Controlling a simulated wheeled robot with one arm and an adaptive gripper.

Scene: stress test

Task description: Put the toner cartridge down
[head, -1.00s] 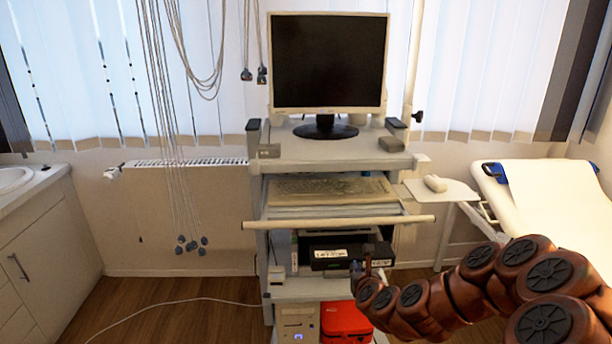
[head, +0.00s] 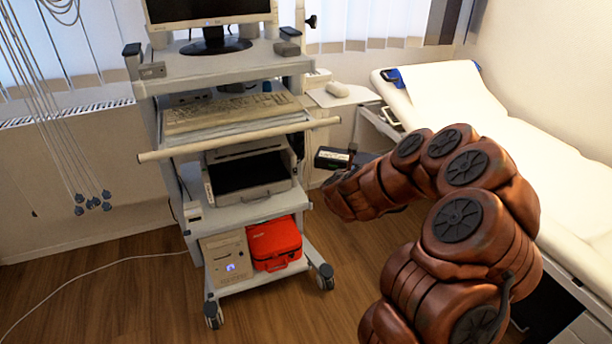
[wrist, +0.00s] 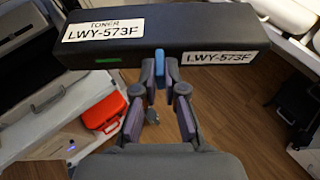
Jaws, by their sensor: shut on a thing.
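The toner cartridge (wrist: 168,30) is a long black box with white labels reading "TONER" and "LWY-573F" and a small green mark. In the wrist view it spans the top of the picture, held in front of my gripper (wrist: 160,75), whose fingers are shut on it. In the head view the cartridge (head: 333,158) is held in the air to the right of the cart's printer shelf. My gripper (head: 352,156) is small and partly hidden there. The printer (head: 250,172) on the cart's middle shelf shows a dark open front.
The wheeled cart (head: 222,217) carries a monitor (head: 208,10), a keyboard (head: 232,112), a red case (head: 274,243) and a computer box (head: 226,258). A white examination bed (head: 500,130) stands at the right. Wooden floor (head: 130,300) is clear in front of the cart.

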